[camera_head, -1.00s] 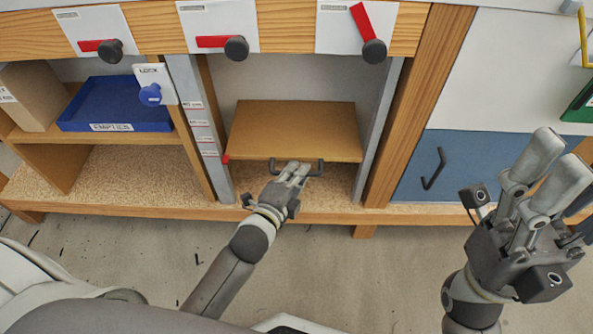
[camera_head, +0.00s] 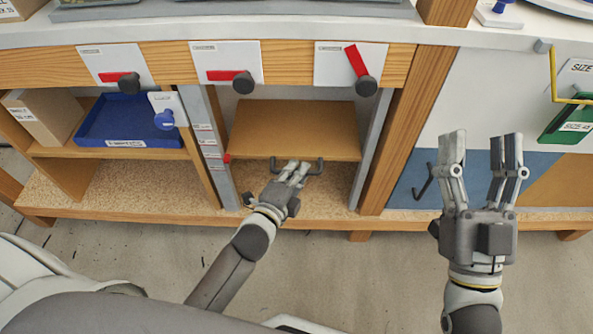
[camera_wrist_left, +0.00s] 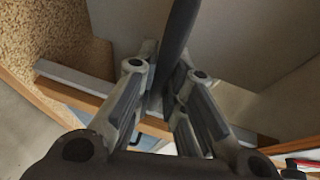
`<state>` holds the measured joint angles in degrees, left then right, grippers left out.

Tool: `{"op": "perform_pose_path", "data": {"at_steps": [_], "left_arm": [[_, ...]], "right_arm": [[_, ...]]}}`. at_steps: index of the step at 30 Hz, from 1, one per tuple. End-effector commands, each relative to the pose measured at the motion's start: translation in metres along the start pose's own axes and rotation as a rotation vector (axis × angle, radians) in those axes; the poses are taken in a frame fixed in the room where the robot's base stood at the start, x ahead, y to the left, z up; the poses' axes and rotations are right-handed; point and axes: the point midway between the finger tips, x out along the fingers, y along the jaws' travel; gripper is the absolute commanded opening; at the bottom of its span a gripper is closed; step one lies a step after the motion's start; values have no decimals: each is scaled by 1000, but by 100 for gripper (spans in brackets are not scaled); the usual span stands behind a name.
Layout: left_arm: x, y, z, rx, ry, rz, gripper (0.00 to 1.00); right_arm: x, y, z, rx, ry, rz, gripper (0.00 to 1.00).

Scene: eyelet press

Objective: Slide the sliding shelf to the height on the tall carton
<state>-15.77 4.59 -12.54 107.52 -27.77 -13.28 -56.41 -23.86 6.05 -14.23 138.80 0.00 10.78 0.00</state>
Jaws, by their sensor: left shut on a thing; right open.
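The sliding shelf (camera_head: 293,128) is a brown board low in the middle bay, between two grey rails. A dark bar handle (camera_head: 318,166) runs along its front edge. My left gripper (camera_head: 297,168) is shut on this handle; the left wrist view shows the dark bar (camera_wrist_left: 178,40) between the fingers (camera_wrist_left: 160,100). A red pointer (camera_head: 226,158) sits at the left rail, about level with the shelf's front edge. The tall carton (camera_head: 48,115) appears to be the brown box at the far left; its label is too small to read. My right gripper (camera_head: 480,165) is open and empty.
Small labels mark the left rail (camera_head: 208,140). A blue tray (camera_head: 125,118) and a blue knob (camera_head: 164,120) on a lock plate are left of the bay. Red levers with dark knobs (camera_head: 243,82) line the panel above. The space over the sliding shelf looks clear.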

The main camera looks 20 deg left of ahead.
Motion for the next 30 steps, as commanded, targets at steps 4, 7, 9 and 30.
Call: {"op": "perform_pose_path", "data": {"at_steps": [4, 7, 9, 30], "left_arm": [[0, -14, 0, 1, 2, -18, 0], [0, -15, 0, 1, 1, -18, 0], [0, -15, 0, 1, 1, -18, 0], [0, -10, 0, 0, 0, -8, 34]], "right_arm": [[0, 3, 19, -5, -117, 5, 56], [-1, 4, 28, -7, -164, 7, 56], [-2, 4, 31, -8, -182, 8, 56], [-3, 4, 33, -8, -187, 8, 56]]}}
